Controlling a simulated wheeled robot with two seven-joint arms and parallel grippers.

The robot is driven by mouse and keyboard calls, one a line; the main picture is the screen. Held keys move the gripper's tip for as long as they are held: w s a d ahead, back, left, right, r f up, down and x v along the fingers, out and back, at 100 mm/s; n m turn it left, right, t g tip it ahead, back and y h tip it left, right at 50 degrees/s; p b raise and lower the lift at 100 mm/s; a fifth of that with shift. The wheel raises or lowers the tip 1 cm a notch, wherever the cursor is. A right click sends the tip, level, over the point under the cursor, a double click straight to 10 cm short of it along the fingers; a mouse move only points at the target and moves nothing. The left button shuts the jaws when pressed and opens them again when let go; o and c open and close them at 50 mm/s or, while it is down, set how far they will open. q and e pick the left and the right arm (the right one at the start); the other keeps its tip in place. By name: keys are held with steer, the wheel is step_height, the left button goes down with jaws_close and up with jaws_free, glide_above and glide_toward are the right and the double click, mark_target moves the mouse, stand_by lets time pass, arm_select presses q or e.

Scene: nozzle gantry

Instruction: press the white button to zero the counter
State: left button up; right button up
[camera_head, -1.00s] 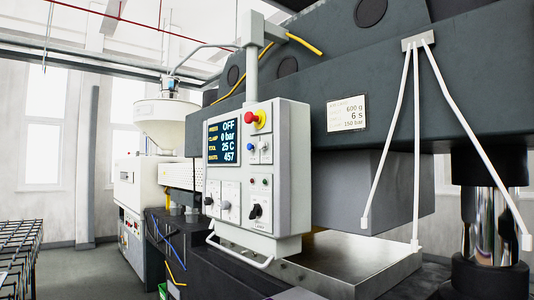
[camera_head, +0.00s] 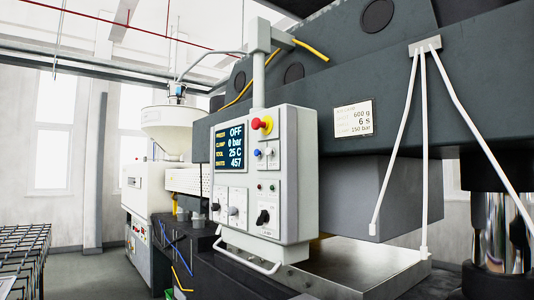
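A light grey control panel (camera_head: 296,190) hangs from a post in the middle of the view. Its dark display (camera_head: 229,145) reads OFF, 0 bar, 25 C, and 457 on the bottom line. To the right of the display, a small white button (camera_head: 270,152) sits beside a small blue button (camera_head: 257,153). A red mushroom button (camera_head: 257,123) on a yellow base is above them. Nothing touches the panel. Neither of my grippers is in view.
A handle bar (camera_head: 246,259) runs along the panel's lower front. White rods (camera_head: 396,140) hang from the dark machine beam (camera_head: 480,95) at right. A wire rack (camera_head: 22,255) stands at left, with open floor (camera_head: 100,270) beside it.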

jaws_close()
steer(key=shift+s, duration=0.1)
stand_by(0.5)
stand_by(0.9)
